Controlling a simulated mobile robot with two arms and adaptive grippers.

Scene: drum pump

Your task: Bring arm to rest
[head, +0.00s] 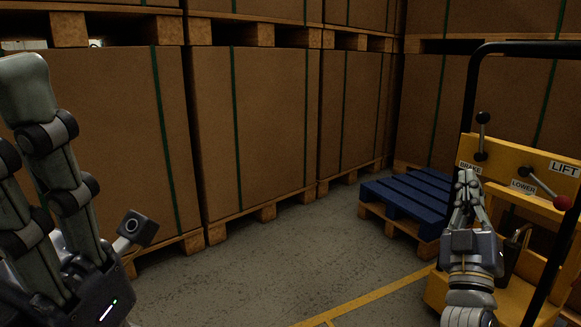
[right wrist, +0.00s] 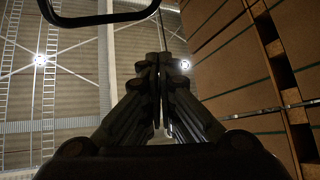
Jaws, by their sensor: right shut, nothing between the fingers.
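My right gripper (head: 466,180) points upward at the right of the head view, in front of the yellow lift machine (head: 538,172). Its fingers are together with nothing between them. In the right wrist view the closed fingertips (right wrist: 160,62) point up toward the ceiling. My left gripper is large and close at the left edge of the head view. Part of it is cut off by the frame, so its opening cannot be judged.
The machine has a black-knobbed brake lever (head: 481,135), a red-knobbed lever (head: 560,202) by the LOWER label and a black handle frame (head: 470,85). A blue pallet (head: 405,203) lies behind. Tall boxes (head: 255,125) on pallets line the back. The middle floor (head: 265,265) is clear.

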